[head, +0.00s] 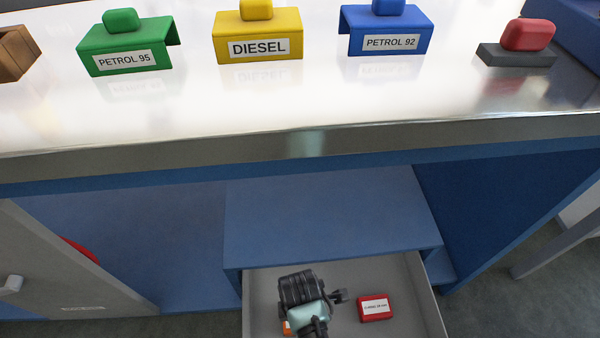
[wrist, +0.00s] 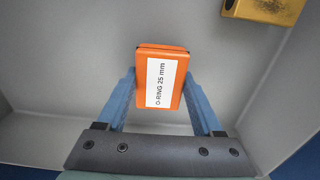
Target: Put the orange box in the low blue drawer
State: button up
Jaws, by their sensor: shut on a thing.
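The orange box (wrist: 162,80), with a white label reading "O RING 25 mm", is between the two blue fingers of my gripper (wrist: 160,90) in the wrist view. My gripper is shut on it. In the head view only a small orange patch of the box (head: 287,327) shows beside my wrist, which hides the rest. The low drawer (head: 425,300) is pulled open under the blue cabinet and has a grey inside. The box is over or in the drawer; I cannot tell whether it touches the floor.
A red labelled box (head: 375,308) lies in the drawer to the right of my gripper. A yellow-brown object (wrist: 264,10) is at the upper right in the wrist view. The counter edge (head: 300,143) and a blue shelf (head: 330,215) stand behind and above the drawer.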

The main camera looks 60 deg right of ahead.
jog(key=shift+f, duration=0.55)
jog(key=shift+f, duration=0.15)
jog(key=o, duration=1.5)
jog(key=shift+c, duration=0.2)
notch_tip(320, 180, up, 12)
jog(key=p, duration=0.6)
jog(key=shift+r, duration=0.2)
